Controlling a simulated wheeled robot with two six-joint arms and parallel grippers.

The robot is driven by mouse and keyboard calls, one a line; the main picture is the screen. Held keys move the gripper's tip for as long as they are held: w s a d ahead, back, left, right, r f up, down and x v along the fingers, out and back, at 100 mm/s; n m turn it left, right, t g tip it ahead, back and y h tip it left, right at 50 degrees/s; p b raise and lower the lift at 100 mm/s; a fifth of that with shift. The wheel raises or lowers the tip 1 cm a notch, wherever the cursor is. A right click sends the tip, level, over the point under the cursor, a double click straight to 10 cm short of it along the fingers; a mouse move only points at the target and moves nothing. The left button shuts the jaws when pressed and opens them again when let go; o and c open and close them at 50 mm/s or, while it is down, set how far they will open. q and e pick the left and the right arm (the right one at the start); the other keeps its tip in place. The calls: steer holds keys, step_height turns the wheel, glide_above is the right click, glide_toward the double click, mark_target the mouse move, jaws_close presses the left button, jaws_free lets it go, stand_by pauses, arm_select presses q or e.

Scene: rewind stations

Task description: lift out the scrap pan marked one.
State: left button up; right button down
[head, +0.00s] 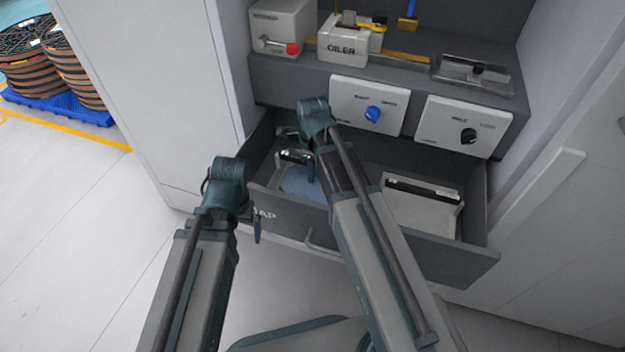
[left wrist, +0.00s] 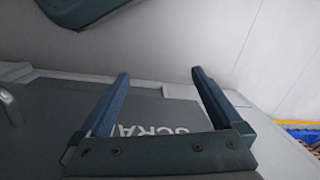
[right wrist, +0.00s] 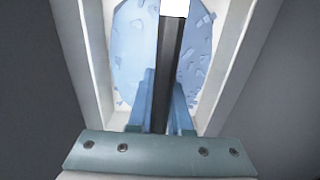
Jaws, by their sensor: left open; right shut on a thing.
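The open scrap drawer (head: 470,262) holds two pans. The left pale pan (right wrist: 92,55) has light blue scrap (right wrist: 132,50) in it and a dark bar handle (right wrist: 168,65) across it. My right gripper (right wrist: 163,88) is shut on that bar, reaching down into the drawer; it also shows in the head view (head: 310,168). The right pan (head: 412,212) is pale with a black bar and sits in the drawer. I cannot read a number on either pan. My left gripper (head: 257,228) is open and empty by the drawer front's lettering, which also shows in the left wrist view (left wrist: 160,130).
Above the drawer are a panel with a blue knob (head: 373,114) and one with a black knob (head: 468,136). The drawer handle (head: 322,243) sticks out in front.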

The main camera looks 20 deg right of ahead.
arm_select(q)
steer(key=shift+r, duration=0.1)
stand_by(0.3)
arm_select(e)
step_height(320, 180, up, 10)
steer(key=p, duration=1)
arm_select(q)
step_height(320, 180, up, 10)
steer(key=shift+c, duration=0.3)
